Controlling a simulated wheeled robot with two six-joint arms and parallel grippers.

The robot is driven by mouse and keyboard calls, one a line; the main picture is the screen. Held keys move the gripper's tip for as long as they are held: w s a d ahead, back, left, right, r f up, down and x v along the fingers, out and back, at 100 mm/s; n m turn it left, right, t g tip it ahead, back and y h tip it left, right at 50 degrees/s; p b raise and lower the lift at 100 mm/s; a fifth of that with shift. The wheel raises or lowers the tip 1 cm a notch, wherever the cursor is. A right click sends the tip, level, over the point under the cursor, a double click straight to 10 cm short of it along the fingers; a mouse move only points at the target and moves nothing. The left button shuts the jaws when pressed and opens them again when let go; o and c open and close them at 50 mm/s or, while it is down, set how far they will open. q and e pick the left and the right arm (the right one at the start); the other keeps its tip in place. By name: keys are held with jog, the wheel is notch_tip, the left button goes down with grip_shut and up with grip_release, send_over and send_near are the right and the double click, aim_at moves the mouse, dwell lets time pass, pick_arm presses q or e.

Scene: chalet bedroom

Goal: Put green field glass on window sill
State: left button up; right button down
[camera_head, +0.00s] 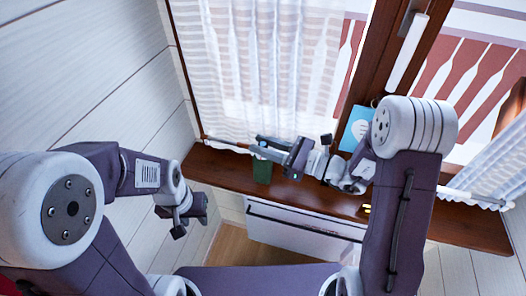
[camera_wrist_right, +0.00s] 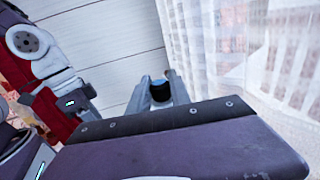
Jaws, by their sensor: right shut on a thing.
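The green field glass (camera_head: 262,171) is a dark green block-like thing at the left part of the brown wooden window sill (camera_head: 320,198) in the head view. My right gripper (camera_head: 264,150) reaches left over the sill and is shut on its upper part. I cannot tell whether its underside touches the sill. In the right wrist view a dark round end with a blue face (camera_wrist_right: 160,91) shows between the fingers of my right gripper (camera_wrist_right: 168,88). My left gripper (camera_head: 178,221) hangs left of the sill, away from the field glass; its jaw opening is unclear.
A light blue book-like thing (camera_head: 354,129) stands on the sill by the window frame. A small yellow thing (camera_head: 367,209) lies near the sill's front edge. White curtains (camera_head: 262,70) hang behind the sill. A white radiator (camera_head: 300,230) is below it. A plank wall (camera_head: 90,60) bounds the left.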

aim_at(263, 168)
notch_tip(263, 168, down, 2)
jog(key=shift+w+f, duration=0.1)
jog(key=shift+w, duration=0.05)
jog(key=shift+f+b, duration=0.2)
jog(key=shift+b, duration=0.1)
jog(key=c, duration=1.2)
grip_release()
jog(key=shift+r, duration=0.15)
